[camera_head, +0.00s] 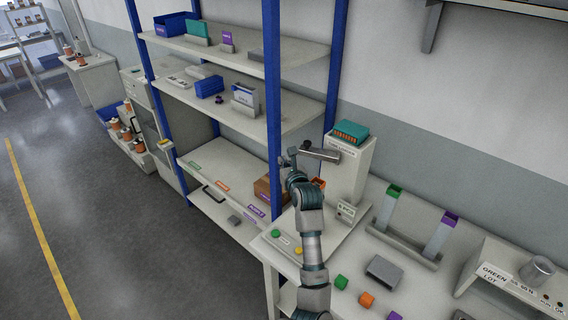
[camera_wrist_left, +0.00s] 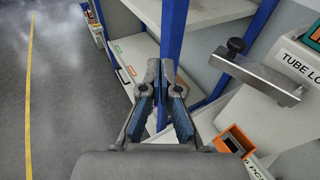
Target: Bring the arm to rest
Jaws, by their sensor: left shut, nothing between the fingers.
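My left arm reaches up from the bottom of the head view, and its gripper (camera_head: 288,158) is in front of the blue shelf post, left of the tube loader (camera_head: 346,172). In the left wrist view the two fingers of my left gripper (camera_wrist_left: 160,72) lie close together with nothing between them. They point toward the shelf post (camera_wrist_left: 172,35). A grey bar with a dark knob (camera_wrist_left: 262,76) sticks out from the loader, right of the fingers and apart from them. My right gripper is in neither view.
An orange square-mouthed bin (camera_wrist_left: 236,140) sits below the bar. The worktable (camera_head: 335,262) carries a grey block (camera_head: 384,271), green (camera_head: 341,282) and orange (camera_head: 366,299) pieces, and two tall tubes in a holder (camera_head: 405,245). Shelves (camera_head: 235,115) stand behind. Open floor (camera_head: 110,230) is at left.

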